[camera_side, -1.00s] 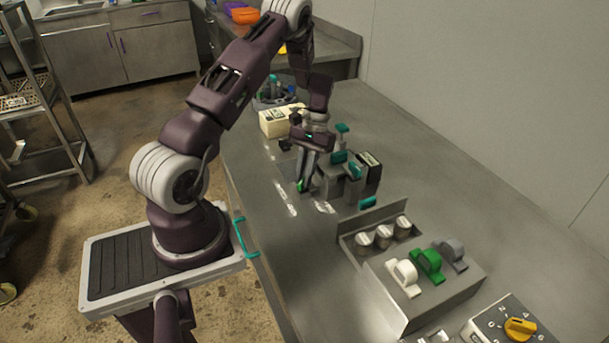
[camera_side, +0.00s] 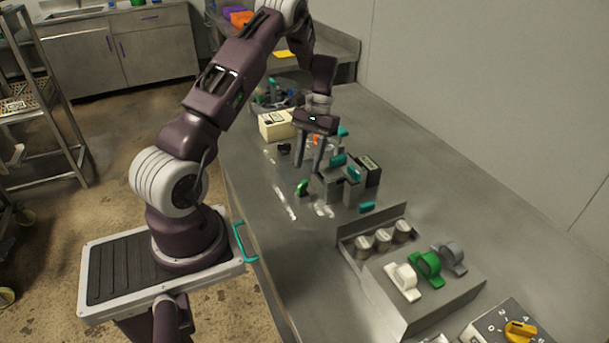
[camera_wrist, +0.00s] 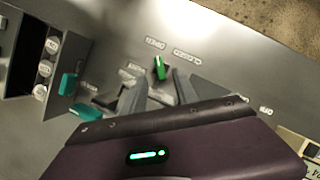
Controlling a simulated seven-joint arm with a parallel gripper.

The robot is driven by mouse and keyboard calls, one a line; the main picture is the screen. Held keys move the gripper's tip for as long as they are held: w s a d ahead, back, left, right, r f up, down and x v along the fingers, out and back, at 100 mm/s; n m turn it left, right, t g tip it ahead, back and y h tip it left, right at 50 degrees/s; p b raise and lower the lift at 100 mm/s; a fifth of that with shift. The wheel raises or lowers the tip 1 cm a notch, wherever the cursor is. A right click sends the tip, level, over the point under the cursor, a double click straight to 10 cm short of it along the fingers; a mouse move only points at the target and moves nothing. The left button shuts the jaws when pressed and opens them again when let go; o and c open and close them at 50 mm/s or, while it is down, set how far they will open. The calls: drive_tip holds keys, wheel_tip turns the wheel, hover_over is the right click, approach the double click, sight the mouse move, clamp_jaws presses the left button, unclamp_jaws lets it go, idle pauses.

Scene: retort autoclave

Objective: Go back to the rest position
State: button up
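My gripper (camera_side: 311,166) is raised above the steel bench (camera_side: 277,235), and its two fingers point down with a gap between them. It also shows in the wrist view (camera_wrist: 158,84), with its fingers apart and nothing held. A small green handle (camera_side: 302,188) stands on the bench below and slightly left of the fingertips. It also shows in the wrist view (camera_wrist: 159,67), just beyond the fingertips and beside printed labels. The fingers look clear of it.
A grey fixture with teal handles (camera_side: 340,178) stands close right of my gripper. A cream box (camera_side: 276,124) lies behind. A metal rack with jars (camera_side: 382,238) and a stand with white, green and grey clips (camera_side: 428,282) are nearer. A yellow-knobbed dial box (camera_side: 518,328) is front right.

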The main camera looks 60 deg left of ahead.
drive_tip(key=shift+v, duration=0.9)
drive_tip(key=s+d+r+m+t+y, duration=0.1)
drive_tip(key=d+r+m+t, duration=0.1)
drive_tip(key=d+r, duration=0.7)
drive_tip(key=s+d+r+m+t+y, duration=0.1)
drive_tip(key=s+d+r+t, duration=0.1)
drive_tip(key=d+r, duration=0.65)
drive_tip(key=s+d+r+m+t, duration=0.2)
drive_tip(key=s+d, duration=0.2)
drive_tip(key=s, duration=0.3)
drive_tip(key=s+d+r+m+t, duration=0.2)
drive_tip(key=s+d+t, duration=0.1)
drive_tip(key=s, duration=0.5)
drive_tip(key=shift+d+r+y, duration=0.3)
drive_tip(key=shift+d+r, duration=0.1)
drive_tip(key=shift+d, duration=0.5)
